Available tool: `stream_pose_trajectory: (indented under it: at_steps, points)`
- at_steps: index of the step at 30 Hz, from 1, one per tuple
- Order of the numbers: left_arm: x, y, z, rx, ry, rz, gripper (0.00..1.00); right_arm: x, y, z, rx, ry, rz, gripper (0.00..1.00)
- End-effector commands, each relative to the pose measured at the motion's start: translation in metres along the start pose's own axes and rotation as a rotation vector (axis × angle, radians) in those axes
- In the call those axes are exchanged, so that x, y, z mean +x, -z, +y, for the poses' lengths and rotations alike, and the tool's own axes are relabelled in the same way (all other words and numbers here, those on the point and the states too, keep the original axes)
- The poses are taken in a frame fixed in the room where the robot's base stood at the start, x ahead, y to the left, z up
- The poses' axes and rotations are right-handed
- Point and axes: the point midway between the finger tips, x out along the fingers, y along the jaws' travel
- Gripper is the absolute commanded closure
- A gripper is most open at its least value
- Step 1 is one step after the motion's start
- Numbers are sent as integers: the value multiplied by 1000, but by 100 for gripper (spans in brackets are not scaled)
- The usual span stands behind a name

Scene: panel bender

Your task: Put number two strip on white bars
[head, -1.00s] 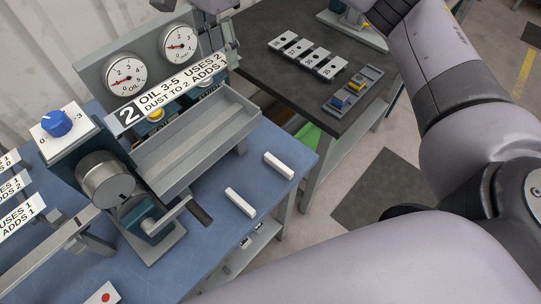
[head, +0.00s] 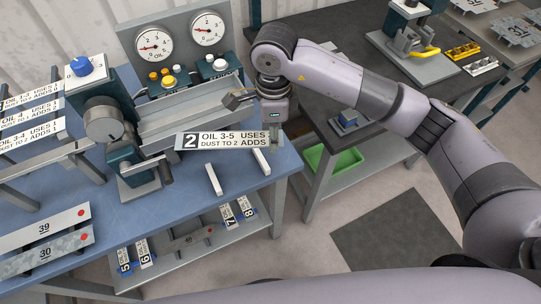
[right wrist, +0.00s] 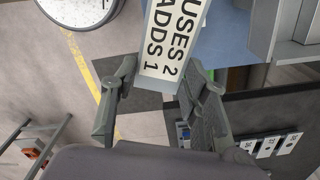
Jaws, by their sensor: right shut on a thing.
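The number two strip (head: 222,141), white with black print and a black "2" block, is held roughly level in the head view. My right gripper (head: 274,132) is shut on its right end. In the right wrist view the strip (right wrist: 172,42) runs up from between the fingers (right wrist: 160,85). Two white bars, a left one (head: 213,180) and a right one (head: 262,162), lie on the blue bench top. The strip appears just behind and above them; I cannot tell the gap. My left gripper is not in view.
The grey trough (head: 190,112) and gauge panel (head: 180,38) stand behind the strip. A crank handle (head: 150,165) is left of the bars. Other labelled strips (head: 30,115) sit at far left. Numbered plates (head: 45,240) lie at front left. A dark table (head: 310,25) stands right.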

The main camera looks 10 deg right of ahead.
Motion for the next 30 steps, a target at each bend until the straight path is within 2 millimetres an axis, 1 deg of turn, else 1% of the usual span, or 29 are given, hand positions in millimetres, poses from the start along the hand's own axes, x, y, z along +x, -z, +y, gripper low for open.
stream_pose_trajectory:
  at_steps: [1,3,6,9,13,21,24,30]
  points:
    - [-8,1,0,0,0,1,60,13,2,2,3,-10,8,100]
    - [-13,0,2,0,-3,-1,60,32,3,2,2,-9,9,100]
    - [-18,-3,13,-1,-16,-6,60,52,2,2,2,-8,7,100]
    - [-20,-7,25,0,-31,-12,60,66,2,1,2,-5,6,100]
    - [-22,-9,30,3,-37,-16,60,76,2,0,1,-4,5,100]
    - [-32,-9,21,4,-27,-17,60,112,2,1,1,-4,5,100]
    - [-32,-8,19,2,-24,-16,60,116,2,0,-1,-1,5,100]
    - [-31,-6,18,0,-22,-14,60,117,2,0,-1,-1,5,100]
